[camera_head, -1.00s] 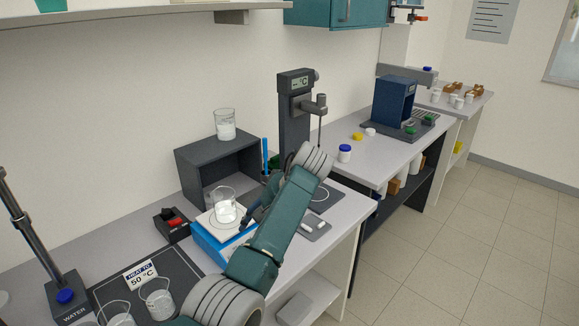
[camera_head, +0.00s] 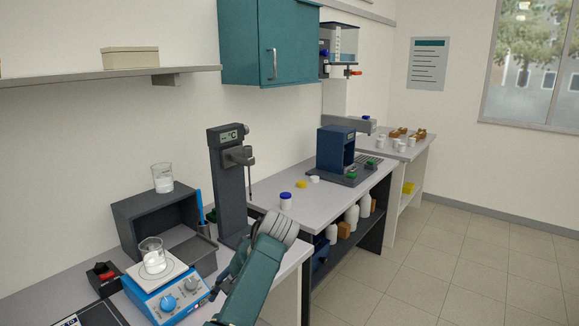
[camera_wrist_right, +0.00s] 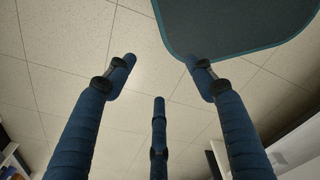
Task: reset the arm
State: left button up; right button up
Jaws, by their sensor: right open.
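My right gripper (camera_wrist_right: 160,76) shows in the right wrist view with its dark blue fingers spread apart and nothing between them. In the head view my teal arm rises from the bottom centre over the front edge of the bench. Dark blue parts beside it, partly hidden by the arm, lie close to the right of the blue-and-white hotplate (camera_head: 168,306). A glass beaker (camera_head: 153,262) with white contents stands on the hotplate. My left gripper is not seen.
A grey box (camera_head: 125,212) with another beaker (camera_head: 163,184) on top stands behind the hotplate. A tall dark stand (camera_head: 228,195) with a °C display is near my arm. A blue-capped jar (camera_head: 286,203) stands on the farther bench. The floor (camera_head: 440,265) on the right is clear.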

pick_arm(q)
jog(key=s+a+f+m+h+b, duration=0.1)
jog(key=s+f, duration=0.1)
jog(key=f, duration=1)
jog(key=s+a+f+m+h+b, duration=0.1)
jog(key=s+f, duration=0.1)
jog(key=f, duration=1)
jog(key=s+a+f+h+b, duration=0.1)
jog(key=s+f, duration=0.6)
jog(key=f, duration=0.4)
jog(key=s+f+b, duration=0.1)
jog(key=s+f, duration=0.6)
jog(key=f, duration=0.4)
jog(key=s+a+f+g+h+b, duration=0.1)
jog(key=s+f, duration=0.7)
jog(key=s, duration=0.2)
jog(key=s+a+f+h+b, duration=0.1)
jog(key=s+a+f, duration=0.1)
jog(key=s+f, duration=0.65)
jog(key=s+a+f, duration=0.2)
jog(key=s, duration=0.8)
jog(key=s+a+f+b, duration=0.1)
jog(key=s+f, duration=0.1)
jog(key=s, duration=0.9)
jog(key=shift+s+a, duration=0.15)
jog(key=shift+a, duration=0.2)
